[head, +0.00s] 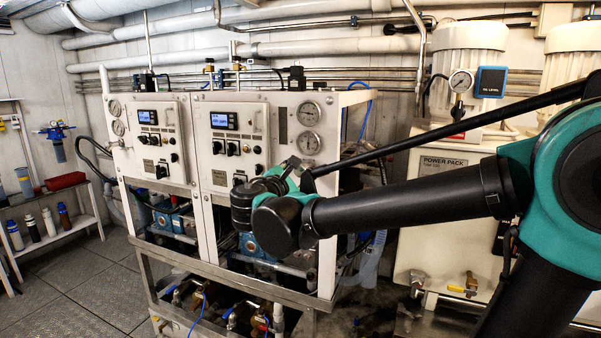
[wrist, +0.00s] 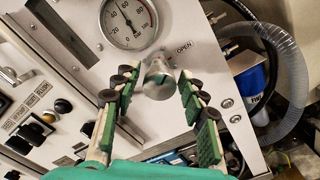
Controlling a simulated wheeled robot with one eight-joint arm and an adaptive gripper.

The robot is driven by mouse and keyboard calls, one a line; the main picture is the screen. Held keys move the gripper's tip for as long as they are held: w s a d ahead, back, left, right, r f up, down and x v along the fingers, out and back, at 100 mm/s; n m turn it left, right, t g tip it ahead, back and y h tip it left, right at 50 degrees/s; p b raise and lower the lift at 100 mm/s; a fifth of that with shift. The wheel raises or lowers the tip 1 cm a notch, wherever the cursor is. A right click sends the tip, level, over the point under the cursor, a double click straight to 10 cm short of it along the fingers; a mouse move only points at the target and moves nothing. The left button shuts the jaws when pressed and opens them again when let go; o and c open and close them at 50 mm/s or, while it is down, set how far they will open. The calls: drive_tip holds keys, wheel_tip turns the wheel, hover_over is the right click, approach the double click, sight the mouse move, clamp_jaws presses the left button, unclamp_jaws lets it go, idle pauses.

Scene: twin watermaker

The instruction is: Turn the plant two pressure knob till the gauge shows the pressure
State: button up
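The silver pressure knob (wrist: 158,78) sticks out of the white panel in the wrist view, beside an "OPEN" label. The round gauge (wrist: 128,22) is just above it, with a white dial, and its top is cut off. I cannot read its needle surely. My gripper (wrist: 156,80) is open, its green-padded fingers on either side of the knob. Gaps show between the fingers and the knob.
Black knobs and switches (wrist: 30,135) lie left of my gripper in the wrist view. A clear hose (wrist: 290,75) and a blue filter (wrist: 254,85) are close on the right. The power pack (head: 445,200) stands right of the panels. The floor at left (head: 80,290) is free.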

drive_tip(key=shift+o, duration=0.2)
drive_tip(key=v, duration=1.2)
drive_tip(key=w+d+f+m+g, duration=0.3)
drive_tip(key=d+f+m+g, duration=0.6)
drive_tip(key=d+f, duration=1.25)
drive_tip(key=s+d+f+m+g+y, duration=0.2)
drive_tip(key=s+f+m, duration=0.3)
drive_tip(key=f, duration=0.3)
drive_tip(key=s+d+f+m+g+y, duration=0.1)
drive_tip(key=s+d+f+m+y, duration=0.3)
drive_tip(key=f+m, duration=0.4)
drive_tip(key=shift+s+d+f+m+g, duration=0.15)
drive_tip(key=shift+s+f+m+g, duration=0.2)
drive_tip(key=shift+s, duration=0.4)
